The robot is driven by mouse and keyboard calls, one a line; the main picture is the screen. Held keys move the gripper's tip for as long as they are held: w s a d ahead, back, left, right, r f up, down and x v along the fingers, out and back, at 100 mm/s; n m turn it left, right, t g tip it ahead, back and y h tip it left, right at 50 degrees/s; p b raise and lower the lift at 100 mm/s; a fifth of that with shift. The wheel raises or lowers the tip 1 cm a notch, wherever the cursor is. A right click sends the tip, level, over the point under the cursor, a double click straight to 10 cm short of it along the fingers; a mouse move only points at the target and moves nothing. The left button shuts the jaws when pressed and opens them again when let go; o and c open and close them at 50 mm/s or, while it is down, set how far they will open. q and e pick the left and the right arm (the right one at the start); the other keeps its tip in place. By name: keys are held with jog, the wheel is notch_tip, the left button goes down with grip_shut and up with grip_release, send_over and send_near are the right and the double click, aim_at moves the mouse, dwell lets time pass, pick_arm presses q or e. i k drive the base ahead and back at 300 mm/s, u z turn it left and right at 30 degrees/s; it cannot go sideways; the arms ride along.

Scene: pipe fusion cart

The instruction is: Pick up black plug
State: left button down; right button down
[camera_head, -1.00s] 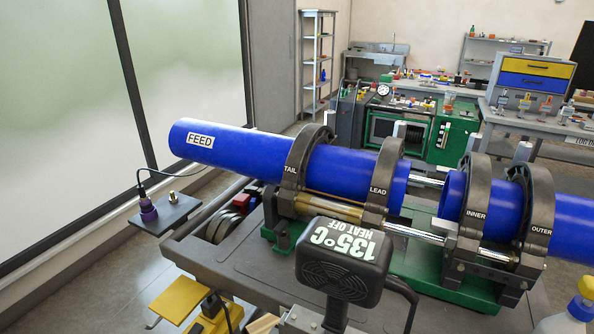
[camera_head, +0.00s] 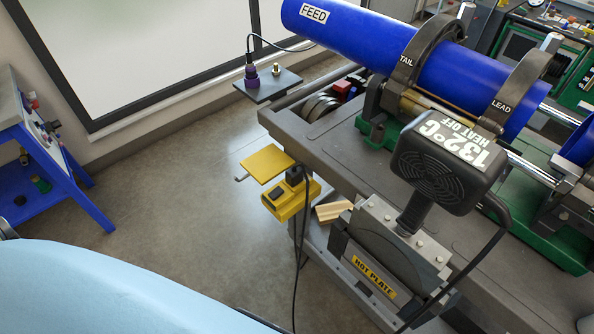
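A black plug (camera_head: 295,176) sits at the top of a yellow socket box (camera_head: 291,200) on the near side of the cart. A black cable hangs from it toward the floor. A purple connector (camera_head: 251,79) with a black cable stands on a small dark plate (camera_head: 267,88) at the cart's far left corner. Neither of my grippers is in view.
The hot plate unit (camera_head: 374,276) stands right of the socket box, below a black head reading 132°C, HEAT OFF (camera_head: 440,165). A yellow plate (camera_head: 267,163) juts out beside the box. A blue-framed bench (camera_head: 62,172) is at left; open floor (camera_head: 180,190) lies between.

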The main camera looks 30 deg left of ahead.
aim_at(295, 176)
jog(key=u, duration=2.35)
jog(key=i, duration=2.6)
jog(key=z, duration=3.25)
